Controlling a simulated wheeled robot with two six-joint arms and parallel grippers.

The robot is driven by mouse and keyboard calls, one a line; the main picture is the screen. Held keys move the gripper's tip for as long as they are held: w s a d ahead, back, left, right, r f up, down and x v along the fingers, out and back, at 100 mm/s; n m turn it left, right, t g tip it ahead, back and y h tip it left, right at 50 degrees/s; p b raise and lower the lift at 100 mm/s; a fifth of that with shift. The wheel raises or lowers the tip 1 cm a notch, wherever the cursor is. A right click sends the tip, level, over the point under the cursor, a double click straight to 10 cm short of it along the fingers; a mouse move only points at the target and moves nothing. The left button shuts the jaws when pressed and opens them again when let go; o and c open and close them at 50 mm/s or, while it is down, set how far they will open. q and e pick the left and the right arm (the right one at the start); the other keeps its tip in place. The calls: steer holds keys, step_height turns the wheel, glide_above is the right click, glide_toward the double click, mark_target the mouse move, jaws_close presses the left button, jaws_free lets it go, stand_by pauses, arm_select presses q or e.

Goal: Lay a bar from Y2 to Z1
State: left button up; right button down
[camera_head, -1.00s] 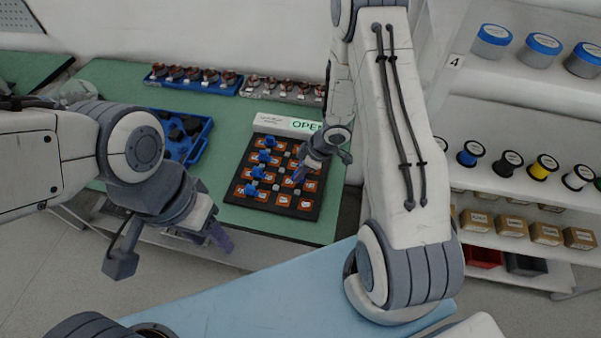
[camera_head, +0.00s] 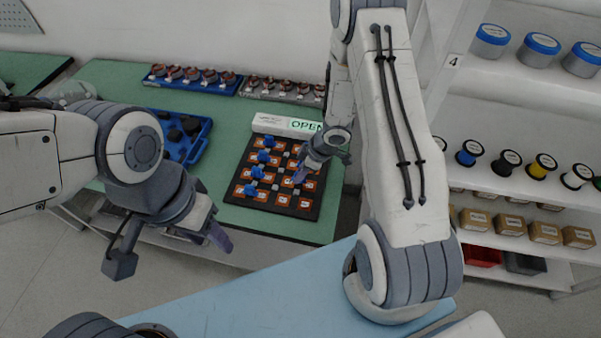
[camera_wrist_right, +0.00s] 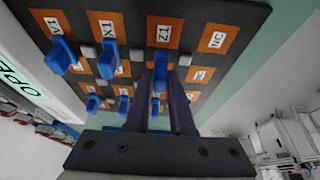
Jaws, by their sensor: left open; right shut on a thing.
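The dark terminal board (camera_head: 240,200) lies on the green bench, with orange labelled plates and blue bars on its left side. In the right wrist view the Z1 plate (camera_wrist_right: 164,31) is at the top, between the X1 plate (camera_wrist_right: 106,26) and an NC plate (camera_wrist_right: 215,40). I cannot make out Y2. My right gripper (camera_head: 300,178) is over the right part of the board. It is shut on a blue bar (camera_wrist_right: 160,74), close to Z1; whether the bar touches the board is unclear. My left gripper (camera_head: 222,240) is open and empty, off the bench's front edge.
Other blue bars (camera_wrist_right: 108,60) stand on the board. A white block marked OPEN (camera_head: 285,125) is behind it. A blue tray (camera_head: 203,140) with dark parts is left, with rows of copper-coloured parts (camera_head: 190,78) behind. Shelves (camera_head: 520,85) stand at right.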

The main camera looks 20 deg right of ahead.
steer(key=shift+f, duration=0.1)
steer(key=shift+f+b, duration=0.3)
steer(key=shift+f, duration=0.1)
steer(key=shift+f, duration=0.2)
steer(key=c, duration=0.7)
jaws_free()
steer(key=shift+r, duration=0.15)
steer(key=p+v, duration=0.3)
steer(key=v, duration=0.7)
steer(key=shift+d+p, duration=0.15)
steer(key=shift+p, duration=0.15)
steer(key=shift+s, duration=0.1)
